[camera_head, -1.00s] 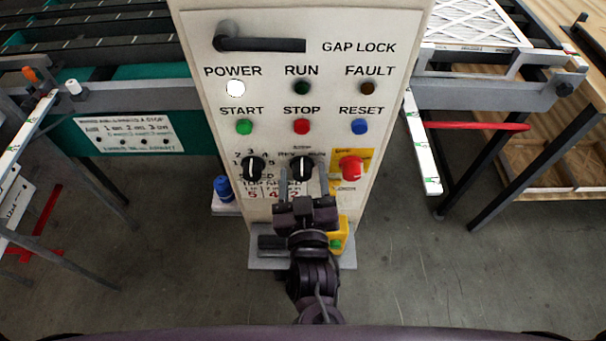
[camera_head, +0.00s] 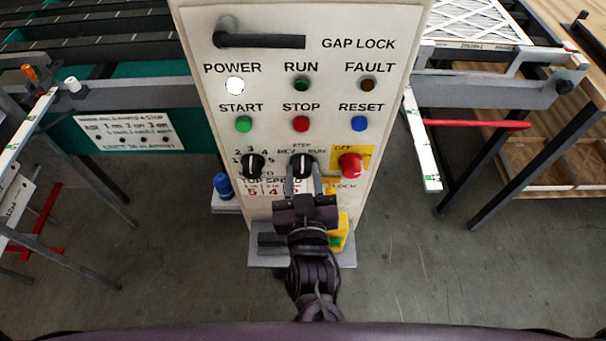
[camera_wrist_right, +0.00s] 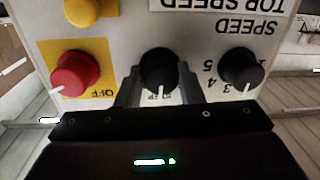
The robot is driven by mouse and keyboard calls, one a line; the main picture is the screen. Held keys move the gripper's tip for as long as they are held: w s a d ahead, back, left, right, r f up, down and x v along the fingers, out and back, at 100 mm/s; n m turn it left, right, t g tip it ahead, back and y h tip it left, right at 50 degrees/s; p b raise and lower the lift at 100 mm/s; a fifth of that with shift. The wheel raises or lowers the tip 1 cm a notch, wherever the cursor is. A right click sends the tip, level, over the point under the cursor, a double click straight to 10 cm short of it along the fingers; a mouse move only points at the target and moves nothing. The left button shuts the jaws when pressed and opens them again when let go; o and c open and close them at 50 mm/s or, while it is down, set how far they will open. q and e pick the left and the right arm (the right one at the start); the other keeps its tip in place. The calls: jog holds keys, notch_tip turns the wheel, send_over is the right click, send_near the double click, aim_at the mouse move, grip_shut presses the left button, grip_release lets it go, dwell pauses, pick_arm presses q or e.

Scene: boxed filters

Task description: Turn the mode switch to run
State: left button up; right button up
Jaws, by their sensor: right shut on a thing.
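The mode switch (camera_head: 302,166) is a black knob on the pale control panel, under the labels REV, STEP and RUN. Its white mark points up to STEP, with RUN at its right. It also shows in the wrist view (camera_wrist_right: 159,67), upside down, its mark toward STEP. My right gripper (camera_head: 303,180) reaches up from below with one finger on each side of the knob. In the wrist view the right gripper (camera_wrist_right: 160,85) is shut on the knob's sides. My left gripper is not in view.
The speed knob (camera_head: 252,167) is close at the left and the red OFF knob (camera_head: 350,165) close at the right. Above are the green START (camera_head: 244,125), red STOP (camera_head: 301,124) and blue RESET (camera_head: 360,124) buttons. The POWER lamp (camera_head: 235,86) is lit white.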

jog(key=m+b, duration=0.1)
jog(key=m, duration=0.2)
jog(key=shift+f+m, duration=0.1)
jog(key=shift+m, duration=0.3)
jog(key=shift+m+t+b, duration=0.3)
jog(key=shift+m+b, duration=0.45)
jog(key=shift+m, duration=1.55)
jog(key=o, duration=1)
jog(key=shift+w, duration=0.1)
jog(key=s+p, duration=0.2)
jog(key=s, duration=0.6)
